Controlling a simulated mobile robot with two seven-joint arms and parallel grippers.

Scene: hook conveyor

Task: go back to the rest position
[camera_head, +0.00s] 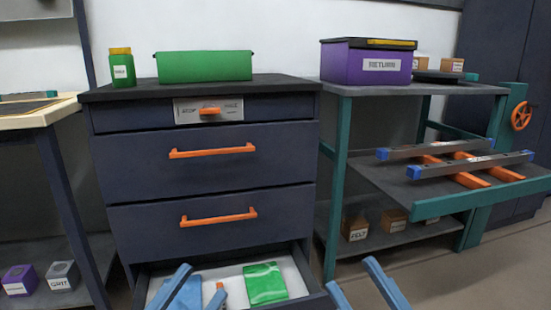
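My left gripper (203,279) shows at the bottom edge as two blue fingers set apart, in front of the open bottom drawer (305,272). My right gripper (350,272) shows at the bottom edge, right of the drawer, its two blue fingers also apart. Both look open, and I see nothing held between the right fingers. A blue item (188,294) lies behind the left fingers, seemingly in the drawer. The rest of both grippers is cut off by the picture's edge.
The dark cabinet (212,207) carries a green bin (205,66) and a green-yellow jar (122,67). The drawer holds a green packet (265,284). A purple return box (368,62) stands on the right bench, with a sloped rack (440,206) below. A table (38,117) stands left.

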